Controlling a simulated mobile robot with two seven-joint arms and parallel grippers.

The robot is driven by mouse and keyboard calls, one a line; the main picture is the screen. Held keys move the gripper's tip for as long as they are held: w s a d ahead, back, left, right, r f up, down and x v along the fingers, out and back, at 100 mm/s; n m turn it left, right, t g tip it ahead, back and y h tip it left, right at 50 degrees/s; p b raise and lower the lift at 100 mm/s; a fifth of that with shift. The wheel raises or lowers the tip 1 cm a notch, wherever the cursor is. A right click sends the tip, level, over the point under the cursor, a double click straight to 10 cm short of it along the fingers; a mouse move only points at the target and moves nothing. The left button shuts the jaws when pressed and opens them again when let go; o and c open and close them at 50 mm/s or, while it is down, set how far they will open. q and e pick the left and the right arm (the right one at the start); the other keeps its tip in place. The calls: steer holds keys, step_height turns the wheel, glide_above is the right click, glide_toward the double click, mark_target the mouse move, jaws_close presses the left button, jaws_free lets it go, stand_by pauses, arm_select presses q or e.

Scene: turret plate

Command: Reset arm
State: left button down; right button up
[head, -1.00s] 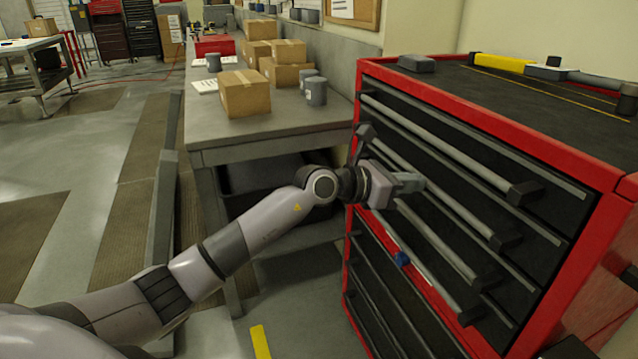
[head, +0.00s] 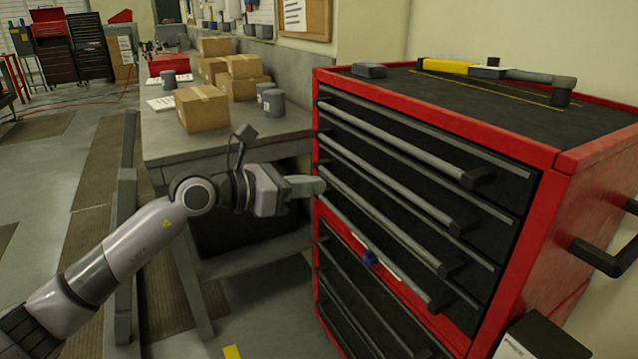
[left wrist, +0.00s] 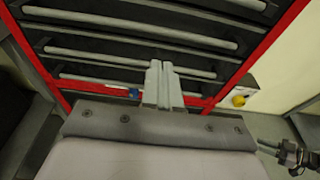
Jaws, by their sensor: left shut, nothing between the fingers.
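My left arm comes in from the left in the head view. My left gripper (head: 308,186) is shut and empty, in front of the left end of the red tool cabinet's drawers. In the left wrist view its two fingers (left wrist: 161,84) lie together, pointing at the drawer fronts. The red cabinet (head: 560,157) has several dark drawers with long grey bar handles (head: 400,143). The drawers look closed. I cannot tell whether the fingertips touch the cabinet.
A grey workbench (head: 225,143) with cardboard boxes (head: 202,108) and grey cups (head: 273,102) stands left of the cabinet. A yellow-and-grey tool (head: 450,67) lies on the cabinet top. A black side handle (head: 610,258) sticks out at the right. Floor at far left is open.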

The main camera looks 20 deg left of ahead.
arm_select(q)
steer(key=s+d+f+n+h, duration=0.3)
steer(key=s+d+f+n, duration=0.1)
steer(key=d+n, duration=0.15)
steer(key=s+a+f+n+g+y+p, duration=0.1)
steer(key=s+f+n+y, duration=0.4)
steer(key=s+f+n, duration=0.6)
steer(key=s+a+f+n+y+p, duration=0.1)
steer(key=s+f+n+y, duration=0.4)
steer(key=s+f+n, duration=0.6)
step_height(320, 180, down, 8)
steer(key=n, duration=1.4)
steer(key=shift+s+r+g+p, duration=0.25)
steer(key=shift+s+g+p, duration=0.05)
steer(key=shift+g, duration=0.1)
